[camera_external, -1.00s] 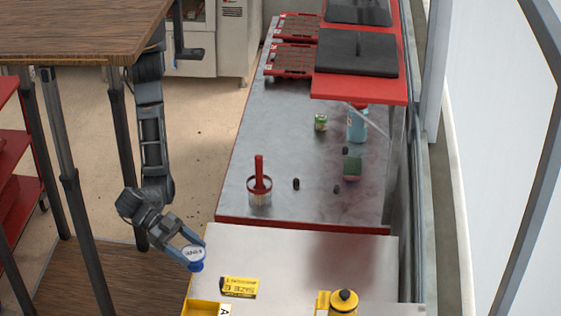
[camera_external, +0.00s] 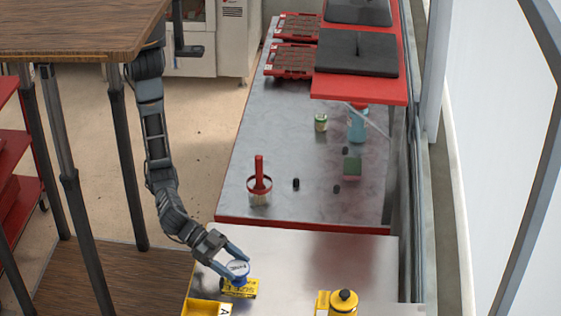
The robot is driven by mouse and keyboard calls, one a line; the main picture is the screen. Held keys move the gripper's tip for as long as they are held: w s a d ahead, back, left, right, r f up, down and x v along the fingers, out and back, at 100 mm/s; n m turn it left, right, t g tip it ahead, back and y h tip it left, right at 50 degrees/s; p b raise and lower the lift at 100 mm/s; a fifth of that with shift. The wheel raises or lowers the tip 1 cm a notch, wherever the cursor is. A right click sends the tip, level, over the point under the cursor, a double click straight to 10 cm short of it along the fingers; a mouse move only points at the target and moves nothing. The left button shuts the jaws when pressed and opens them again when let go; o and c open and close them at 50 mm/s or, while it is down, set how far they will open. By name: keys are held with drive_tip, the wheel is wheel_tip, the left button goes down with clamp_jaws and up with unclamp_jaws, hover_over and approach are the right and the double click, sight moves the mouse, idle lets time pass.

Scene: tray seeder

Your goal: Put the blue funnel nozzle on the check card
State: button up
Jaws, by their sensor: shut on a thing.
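The blue funnel nozzle (camera_external: 239,279) has a white labelled top and a blue body. My gripper (camera_external: 235,270) is shut on it, with blue fingers on either side. The yellow check card (camera_external: 247,290) with dark print lies flat on the pale metal table. The nozzle is over the card's left and middle part in this view and hides some of it. I cannot tell whether the nozzle touches the card or is just above it.
A yellow bin (camera_external: 205,307) marked A stands at the front left, and a yellow object with a black knob (camera_external: 343,301) at the front right. The pale table (camera_external: 330,257) is clear between. Behind, a grey bench (camera_external: 300,150) holds a red-handled can (camera_external: 260,188) and small items.

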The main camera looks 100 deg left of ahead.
drive_tip(key=shift+f, duration=1.2)
drive_tip(key=shift+f, duration=0.15)
drive_tip(key=o, duration=1)
drive_tip(key=shift+r, duration=0.25)
drive_tip(key=b+v, duration=0.1)
drive_tip(key=v, duration=1.1)
